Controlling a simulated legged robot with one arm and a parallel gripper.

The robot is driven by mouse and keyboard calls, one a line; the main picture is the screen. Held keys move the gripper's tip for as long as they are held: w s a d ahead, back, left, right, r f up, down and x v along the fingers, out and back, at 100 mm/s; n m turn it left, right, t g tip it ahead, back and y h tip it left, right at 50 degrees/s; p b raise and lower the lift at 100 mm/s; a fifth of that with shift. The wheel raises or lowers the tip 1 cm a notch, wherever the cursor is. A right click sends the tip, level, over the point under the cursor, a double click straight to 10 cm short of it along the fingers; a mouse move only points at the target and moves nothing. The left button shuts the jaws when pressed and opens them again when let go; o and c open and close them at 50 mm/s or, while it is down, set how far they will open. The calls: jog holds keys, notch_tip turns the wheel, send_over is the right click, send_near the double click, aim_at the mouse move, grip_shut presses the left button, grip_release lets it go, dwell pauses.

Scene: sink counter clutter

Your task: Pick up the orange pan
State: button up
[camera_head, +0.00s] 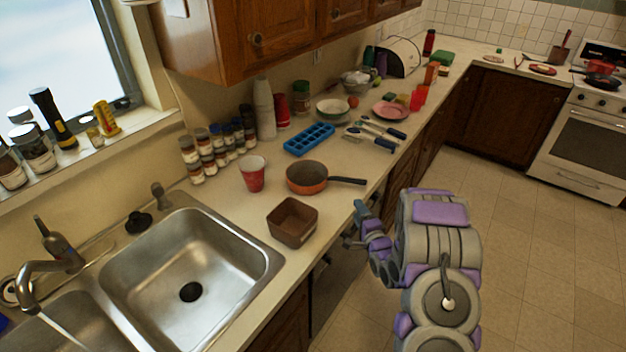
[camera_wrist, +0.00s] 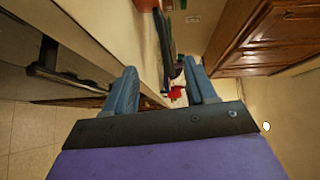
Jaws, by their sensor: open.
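The orange pan (camera_head: 306,181) sits upright on the counter, right of the red cup. Its dark handle (camera_head: 348,181) points right, toward the counter's front edge. My gripper (camera_head: 359,212) is just in front of that edge, near the handle's end and apart from it. In the wrist view my gripper (camera_wrist: 163,88) has its two blue-grey fingers spread with nothing held between them. An orange patch and a dark bar at the top of that view look like the pan and its handle, partly cut off.
A brown square bowl (camera_head: 293,220) stands between the pan and the sink (camera_head: 255,262). A red cup (camera_head: 252,174), a blue ice tray (camera_head: 309,139) and dark-handled utensils (camera_head: 382,132) lie around the pan. Spice jars stand behind. A red pan (camera_head: 600,68) is on the stove.

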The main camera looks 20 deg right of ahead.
jog(key=d, duration=0.1)
jog(key=b, duration=0.1)
send_near(343, 181)
jog(key=shift+w+a+f+t, duration=0.15)
jog(key=shift+w+f+t, duration=0.2)
jog(key=shift+w, duration=0.2)
jog(key=w, duration=0.2)
jog(key=w+d+b, duration=0.1)
jog(key=w, duration=0.1)
jog(key=shift+w+d+f, duration=0.15)
jog(key=shift+w, duration=0.05)
jog(key=shift+w+d+m, duration=0.15)
jog(key=shift+w+m, duration=0.15)
jog(key=shift+w+a, duration=0.35)
jog(key=shift+w, duration=0.05)
jog(key=w+b, duration=0.1)
jog(key=w, duration=0.2)
jog(key=shift+w+a+b, duration=0.15)
jog(key=shift+w+b, duration=0.15)
jog(key=shift+w, duration=0.05)
jog(key=shift+w+d, duration=0.35)
jog(key=shift+d, duration=0.05)
jog(key=shift+a, duration=0.35)
jog(key=c, duration=0.5)
jog(key=shift+d, duration=0.2)
grip_shut()
